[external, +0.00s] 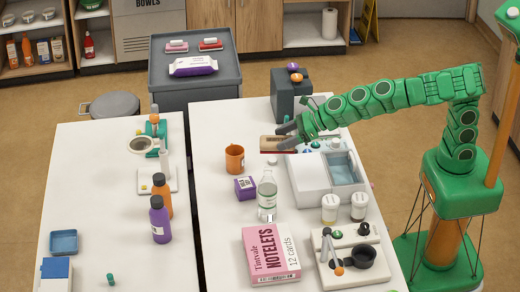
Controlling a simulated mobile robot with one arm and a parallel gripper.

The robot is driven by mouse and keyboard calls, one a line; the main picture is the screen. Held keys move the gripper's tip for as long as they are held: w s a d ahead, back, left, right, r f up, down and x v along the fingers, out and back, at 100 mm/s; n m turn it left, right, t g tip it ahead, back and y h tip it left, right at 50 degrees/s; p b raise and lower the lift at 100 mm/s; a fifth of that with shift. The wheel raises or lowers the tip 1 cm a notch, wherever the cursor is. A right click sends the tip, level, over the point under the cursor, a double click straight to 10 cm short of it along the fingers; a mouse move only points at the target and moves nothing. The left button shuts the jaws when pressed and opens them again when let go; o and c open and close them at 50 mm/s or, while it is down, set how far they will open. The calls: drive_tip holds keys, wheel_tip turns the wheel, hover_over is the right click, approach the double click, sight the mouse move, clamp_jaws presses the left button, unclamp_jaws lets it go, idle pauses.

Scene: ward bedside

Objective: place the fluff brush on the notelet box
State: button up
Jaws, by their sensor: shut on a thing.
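The notelet box (262,250) is pink, with "NOTELETS" on its top. It lies flat near the front of the right-hand white table. My gripper (281,136) is over the back middle of the same table, well behind the box. It is shut on a flat, long item with a tan face and a dark red edge, which I take to be the fluff brush (268,144). The brush appears to be held above the table, and the fingers hide part of it.
A clear bottle (267,196) stands just behind the notelet box, with a purple box (245,187) and an orange mug (235,158) further back. A white tray with compartments (311,178) is below my arm. A board with a black cup (345,274) stands right of the notelet box.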

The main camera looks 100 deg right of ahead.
drive_tip(key=s+a+f+n+g+y, duration=0.2)
drive_tip(key=s+a+n+g+y, duration=0.3)
drive_tip(key=a+n, duration=0.4)
drive_tip(key=s+a+f+n+g+y, duration=0.1)
drive_tip(key=s+a+n+g+y, duration=0.2)
drive_tip(key=a+n+y, duration=0.6)
drive_tip(key=m+h, duration=0.2)
drive_tip(key=m, duration=0.1)
hover_over(282, 242)
drive_tip(key=s, duration=0.1)
drive_tip(key=f, duration=0.8)
drive_tip(key=shift+s+d+f, duration=0.2)
drive_tip(key=shift+d, duration=0.05)
drive_tip(key=shift+w+a+f, duration=0.15)
drive_tip(key=shift+w+f, duration=0.2)
drive_tip(key=shift+f, duration=0.2)
drive_tip(key=shift+w+a+f, duration=0.15)
drive_tip(key=shift+w+f, duration=0.2)
drive_tip(key=shift+f, duration=1.5)
drive_tip(key=shift+f, duration=0.1)
drive_tip(key=o, duration=1.1)
